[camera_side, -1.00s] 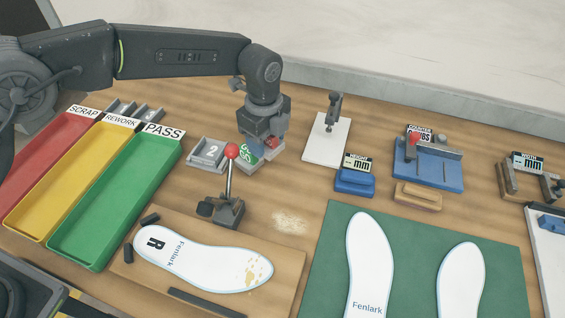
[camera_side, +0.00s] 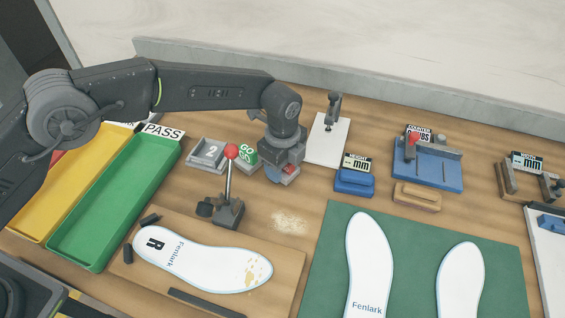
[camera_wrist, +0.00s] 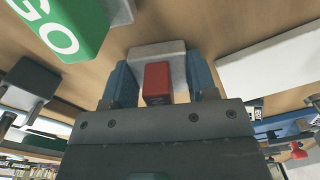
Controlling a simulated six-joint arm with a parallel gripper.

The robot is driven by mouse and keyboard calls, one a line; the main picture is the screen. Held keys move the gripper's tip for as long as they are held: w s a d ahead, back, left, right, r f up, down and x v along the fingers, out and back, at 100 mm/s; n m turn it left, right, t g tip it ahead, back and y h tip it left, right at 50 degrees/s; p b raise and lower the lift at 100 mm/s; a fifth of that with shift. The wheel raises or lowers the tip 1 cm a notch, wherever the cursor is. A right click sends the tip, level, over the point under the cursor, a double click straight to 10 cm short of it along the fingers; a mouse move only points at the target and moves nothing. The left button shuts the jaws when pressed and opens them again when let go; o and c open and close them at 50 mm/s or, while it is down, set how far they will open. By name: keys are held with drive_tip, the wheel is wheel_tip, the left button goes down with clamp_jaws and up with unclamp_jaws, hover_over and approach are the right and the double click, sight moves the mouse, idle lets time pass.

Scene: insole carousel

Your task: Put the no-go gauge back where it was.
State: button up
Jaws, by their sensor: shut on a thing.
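My gripper (camera_side: 282,172) is shut on the no-go gauge, just right of the green GO gauge (camera_side: 245,153). In the wrist view my gripper (camera_wrist: 161,78) has its two blue-grey fingers on either side of the no-go gauge (camera_wrist: 157,84), a red block with a grey part beyond it. In the side view only a bit of red of the no-go gauge (camera_side: 291,168) shows; the rest is hidden by the gripper. I cannot tell whether it touches the table. The GO gauge (camera_wrist: 68,25) stands apart at upper left in the wrist view.
A red-knobbed lever clamp (camera_side: 230,185) stands left of and nearer than my gripper. A grey tray marked 2 (camera_side: 193,164) lies beyond it. A white plate with a dark stand (camera_side: 318,150) is to the right. Bare wood with pale dust (camera_side: 290,221) lies in front.

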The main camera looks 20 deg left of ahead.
drive_tip(key=o, duration=1)
drive_tip(key=shift+f, duration=0.1)
wheel_tip(320, 180, up, 12)
drive_tip(key=shift+r, duration=0.2)
